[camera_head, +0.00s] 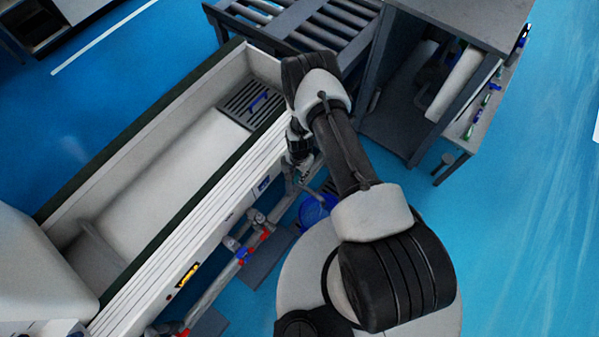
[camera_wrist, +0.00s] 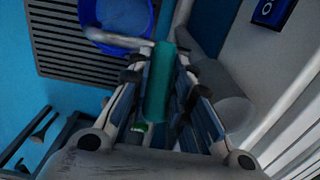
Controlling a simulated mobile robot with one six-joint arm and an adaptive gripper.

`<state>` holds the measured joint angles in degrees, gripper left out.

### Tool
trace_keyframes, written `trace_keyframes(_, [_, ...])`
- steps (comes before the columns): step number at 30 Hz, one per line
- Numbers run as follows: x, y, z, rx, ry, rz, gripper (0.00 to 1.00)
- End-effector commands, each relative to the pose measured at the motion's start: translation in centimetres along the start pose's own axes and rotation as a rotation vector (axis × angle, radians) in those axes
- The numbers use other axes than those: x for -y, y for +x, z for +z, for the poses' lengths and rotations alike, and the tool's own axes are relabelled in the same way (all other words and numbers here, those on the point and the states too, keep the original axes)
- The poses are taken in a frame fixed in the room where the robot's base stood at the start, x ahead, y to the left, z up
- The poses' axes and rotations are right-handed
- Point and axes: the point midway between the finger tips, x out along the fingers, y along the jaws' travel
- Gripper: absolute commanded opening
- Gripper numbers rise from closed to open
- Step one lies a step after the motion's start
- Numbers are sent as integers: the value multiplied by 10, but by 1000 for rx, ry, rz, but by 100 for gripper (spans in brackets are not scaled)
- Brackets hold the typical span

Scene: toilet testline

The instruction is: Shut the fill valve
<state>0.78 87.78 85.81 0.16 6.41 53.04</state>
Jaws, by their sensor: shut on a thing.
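In the wrist view a teal bar-shaped handle (camera_wrist: 159,88), seemingly the fill valve's, lies lengthwise between the two fingers of my gripper (camera_wrist: 160,72). The fingers are closed on it from both sides. Its far end meets a grey pipe (camera_wrist: 112,42); the joint is partly hidden. In the head view my gripper (camera_head: 300,165) is low beside the right end of the long trough's front wall. My arm and gripper hide the handle there.
A blue bucket (camera_head: 315,210) stands below, near the pipe; it also shows in the wrist view (camera_wrist: 125,20). Pipes with red and blue fittings (camera_head: 250,235) run along the white trough (camera_head: 165,165). A dark cabinet (camera_head: 400,110) and a roller table (camera_head: 300,25) stand behind. Blue floor is clear at right.

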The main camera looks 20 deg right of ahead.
Motion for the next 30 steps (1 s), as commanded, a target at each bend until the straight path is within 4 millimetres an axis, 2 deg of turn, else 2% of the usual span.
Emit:
trace_keyframes(3, [0, 0, 0, 0, 0, 0, 0])
trace_keyframes(17, [-4, 1, -4, 50, 7, 14, 0])
trace_keyframes(30, [-1, 3, -4, 326, 5, -1, 0])
